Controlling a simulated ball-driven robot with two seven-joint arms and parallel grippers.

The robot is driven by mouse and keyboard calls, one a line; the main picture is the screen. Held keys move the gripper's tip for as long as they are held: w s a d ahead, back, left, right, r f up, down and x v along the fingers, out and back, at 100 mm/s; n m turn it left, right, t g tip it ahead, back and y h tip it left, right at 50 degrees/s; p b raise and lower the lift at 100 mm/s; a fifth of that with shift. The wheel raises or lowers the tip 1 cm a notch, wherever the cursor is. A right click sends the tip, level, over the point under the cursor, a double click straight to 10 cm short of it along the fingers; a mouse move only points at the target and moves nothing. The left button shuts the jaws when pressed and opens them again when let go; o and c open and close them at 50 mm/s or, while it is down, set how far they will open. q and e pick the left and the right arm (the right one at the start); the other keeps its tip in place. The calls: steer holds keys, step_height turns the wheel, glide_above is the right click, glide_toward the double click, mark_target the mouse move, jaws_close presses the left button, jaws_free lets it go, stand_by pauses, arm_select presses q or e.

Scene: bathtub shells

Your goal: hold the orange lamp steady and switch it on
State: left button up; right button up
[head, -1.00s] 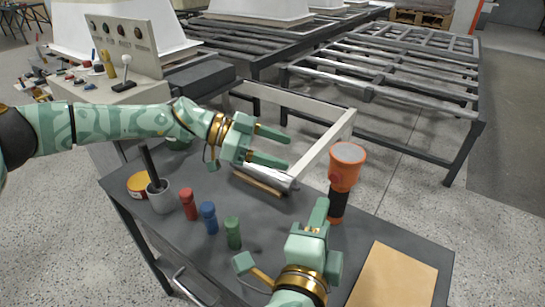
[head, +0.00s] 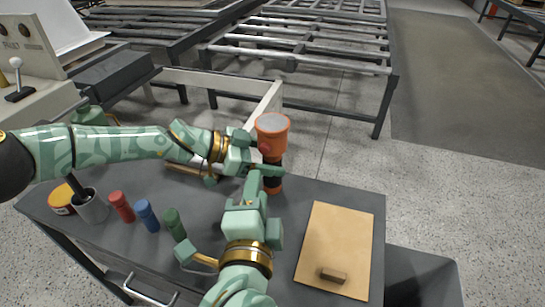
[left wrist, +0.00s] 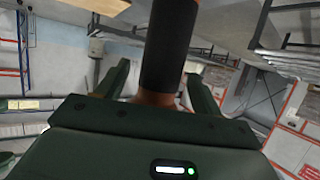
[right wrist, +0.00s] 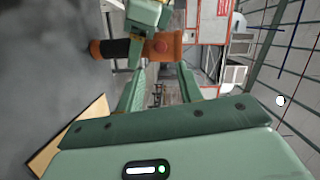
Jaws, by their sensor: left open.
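The orange lamp (head: 272,124) stands upright on the dark table, with an orange head, a black handle and an orange foot. A small red spot, perhaps its switch, shows on the side of the head. My left gripper (head: 270,155) is open with its fingers around the handle; the left wrist view shows the black handle (left wrist: 168,45) between the fingers. My right gripper (head: 256,184) is on the near side, lower than the left. Its fingers are apart and empty in the right wrist view, with the lamp head (right wrist: 163,47) beyond their tips.
Red (head: 121,206), blue (head: 146,214) and green (head: 174,223) pegs stand left of my right gripper, near a grey cup (head: 92,208) and a yellow-orange tin (head: 60,199). A tan board (head: 338,240) with a small brown block (head: 333,275) lies to the right.

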arm_select(q)
steer(key=shift+d+f, duration=0.15)
steer(key=shift+d, duration=0.3)
steer(key=c, duration=1.2)
arm_select(e)
jaws_close()
stand_by(2.5)
